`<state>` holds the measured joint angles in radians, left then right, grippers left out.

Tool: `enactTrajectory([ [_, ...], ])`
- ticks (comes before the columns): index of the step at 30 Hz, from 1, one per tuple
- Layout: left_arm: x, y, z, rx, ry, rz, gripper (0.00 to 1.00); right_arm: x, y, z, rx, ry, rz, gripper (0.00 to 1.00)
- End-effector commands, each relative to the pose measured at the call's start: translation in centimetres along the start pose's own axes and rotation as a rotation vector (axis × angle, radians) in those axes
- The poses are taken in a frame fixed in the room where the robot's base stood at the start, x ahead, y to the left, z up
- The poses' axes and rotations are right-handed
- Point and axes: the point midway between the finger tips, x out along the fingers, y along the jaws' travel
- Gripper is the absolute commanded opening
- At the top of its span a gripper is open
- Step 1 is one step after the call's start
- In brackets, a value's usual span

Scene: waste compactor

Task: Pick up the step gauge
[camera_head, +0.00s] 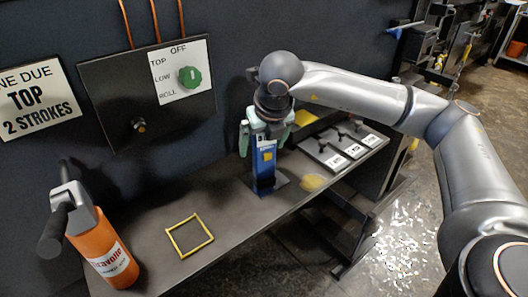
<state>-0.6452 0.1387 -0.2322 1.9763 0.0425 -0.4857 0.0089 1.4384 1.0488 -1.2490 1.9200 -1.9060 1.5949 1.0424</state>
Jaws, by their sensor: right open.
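The blue upright block with a yellow mark, which looks like the step gauge (264,166), stands on a dark foot on the grey bench. My right gripper (264,146) comes down over it from above. Its pale green fingers are open, one on each side of the block's upper part. I cannot tell whether they touch it. The gripper and wrist hide the block's top. My left gripper is not in view.
An orange bottle-shaped tool (105,255) stands at the bench's left end. A yellow square frame (190,236) lies flat near the middle. A panel with a green knob (190,77) is on the wall behind.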

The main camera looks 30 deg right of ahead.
Motion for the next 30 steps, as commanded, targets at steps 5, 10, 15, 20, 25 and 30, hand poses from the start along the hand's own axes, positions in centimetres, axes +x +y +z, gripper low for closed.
enactTrajectory([
  [5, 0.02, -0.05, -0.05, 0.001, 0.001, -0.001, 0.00, 0.45, 0.01, 0.01, -0.001, -0.001, 0.000, 0.95],
  [10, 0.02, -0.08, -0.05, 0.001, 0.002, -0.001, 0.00, 0.42, 0.02, 0.00, -0.001, -0.001, 0.000, 0.88],
  [15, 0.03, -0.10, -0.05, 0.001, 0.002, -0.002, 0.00, 0.40, 0.03, 0.01, -0.001, -0.001, 0.000, 0.69],
  [20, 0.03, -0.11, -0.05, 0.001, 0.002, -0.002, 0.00, 0.39, 0.03, 0.01, -0.001, -0.001, 0.000, 0.51],
  [25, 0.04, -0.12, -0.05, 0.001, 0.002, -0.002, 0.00, 0.38, 0.03, 0.01, -0.001, -0.001, 0.000, 0.32],
  [30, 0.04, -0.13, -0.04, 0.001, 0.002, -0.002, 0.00, 0.38, 0.03, 0.01, -0.001, -0.001, 0.001, 0.13],
])
